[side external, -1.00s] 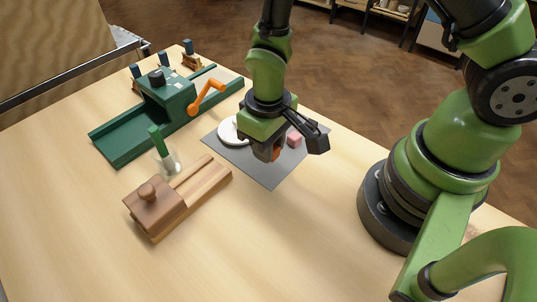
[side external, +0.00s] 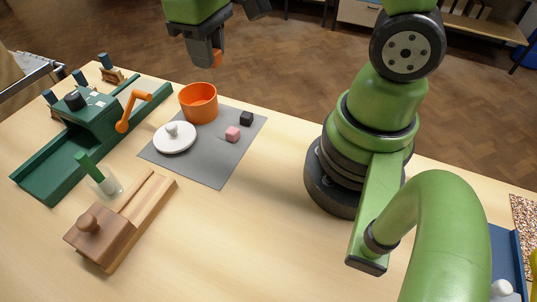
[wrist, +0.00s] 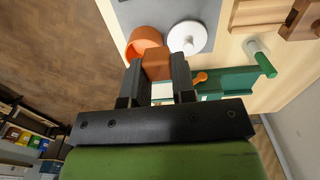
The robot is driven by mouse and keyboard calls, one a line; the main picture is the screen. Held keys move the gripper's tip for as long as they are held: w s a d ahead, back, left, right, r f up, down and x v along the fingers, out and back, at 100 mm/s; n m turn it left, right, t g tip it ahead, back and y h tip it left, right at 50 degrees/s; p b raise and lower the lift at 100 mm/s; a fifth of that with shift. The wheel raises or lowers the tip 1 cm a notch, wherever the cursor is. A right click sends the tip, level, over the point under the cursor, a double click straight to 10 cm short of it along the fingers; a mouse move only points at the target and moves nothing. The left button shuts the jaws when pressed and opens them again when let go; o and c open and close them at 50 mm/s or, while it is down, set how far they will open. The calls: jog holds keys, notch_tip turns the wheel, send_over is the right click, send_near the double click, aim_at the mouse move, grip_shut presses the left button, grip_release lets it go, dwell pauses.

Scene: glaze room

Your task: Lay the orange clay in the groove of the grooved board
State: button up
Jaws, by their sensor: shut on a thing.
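My gripper (side external: 208,58) is raised high above the far side of the table, shut on the orange clay (wrist: 157,63). A sliver of the clay shows between the jaws in the side view (side external: 217,59). The wooden grooved board (side external: 152,205) lies at the front left of the table, well below and left of my gripper. A brown wooden block with a round knob (side external: 88,223) sits on its near end. The groove runs along the board's top, and its near part is hidden by the block.
A green machine with an orange crank (side external: 124,120) and a glass with a green-handled tool (side external: 87,164) stand left. Front centre is clear.

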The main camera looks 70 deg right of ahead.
jog(key=s+a+f+n, duration=0.2)
jog(key=a+n, duration=0.2)
jog(key=a, duration=0.1)
jog(key=s+a+f+n, duration=0.2)
jog(key=a+n, duration=0.2)
jog(key=a, duration=0.1)
jog(key=n, duration=1)
send_near(238, 237)
jog(key=shift+f, duration=3.55)
jog(key=o, duration=0.9)
jog(key=shift+f, duration=0.1)
